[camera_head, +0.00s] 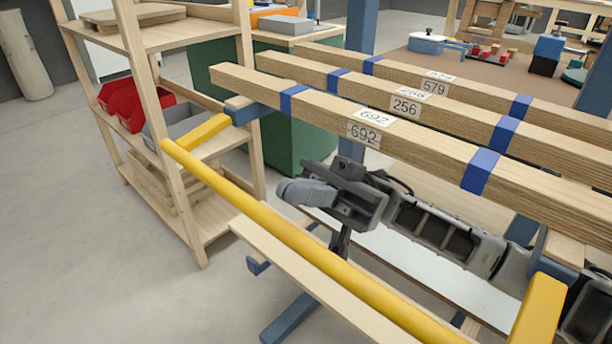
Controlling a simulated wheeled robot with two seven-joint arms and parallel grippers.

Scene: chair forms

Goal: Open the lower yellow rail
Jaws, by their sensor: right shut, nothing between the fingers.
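The yellow rail (290,235) is a long bar running from the upper left to the bottom of the view. A short yellow arm (205,138) joins its far end to a blue bracket, and another yellow arm (537,312) stands at its near right end. The rail lies in front of and below the wooden beams. My right gripper (290,191) is shut and empty, on the inner side of the rail and under the nearest beam. It looks apart from the rail, though the exact gap is hard to tell. My left gripper is out of view.
Wooden beams marked 692 (420,152), 256 and 579 with blue bands lie above my right arm. A wooden shelf with red bins (128,103) stands at the left, close to the rail's far end. A pale board (320,290) runs below the rail. Floor at lower left is clear.

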